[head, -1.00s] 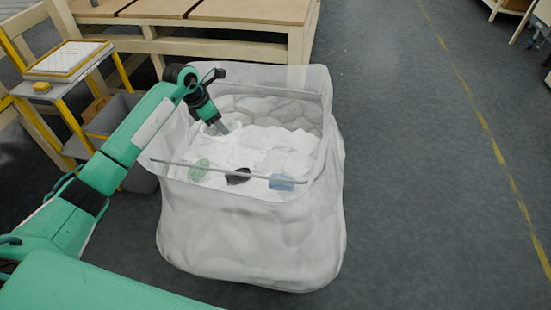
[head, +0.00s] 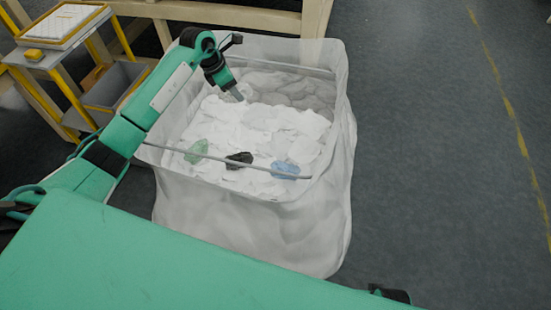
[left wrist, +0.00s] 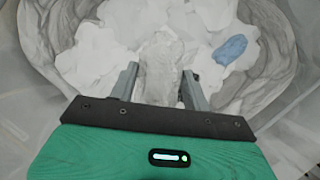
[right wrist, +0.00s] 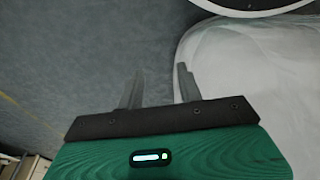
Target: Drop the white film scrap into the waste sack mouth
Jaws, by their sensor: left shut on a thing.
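The waste sack (head: 250,222) is a large translucent bag, its mouth open, filled with white film pieces. My left gripper (head: 238,94) reaches over the rim and points down inside the mouth, toward its back left. In the left wrist view my left gripper (left wrist: 160,84) is shut on a pale, translucent film scrap (left wrist: 160,62) between its fingers, with the sack's contents behind it. In the head view the scrap is hard to tell from the white pieces. My right gripper (right wrist: 156,84) is open and empty, outside the sack, above grey floor.
Green (head: 197,150), black (head: 239,159) and blue (head: 285,170) scraps lie near the sack's front, by a thin rod (head: 222,165) across it. A wooden bench (head: 235,14) stands behind. A yellow-framed stand (head: 62,58) and grey bin (head: 115,84) are left. Right floor is clear.

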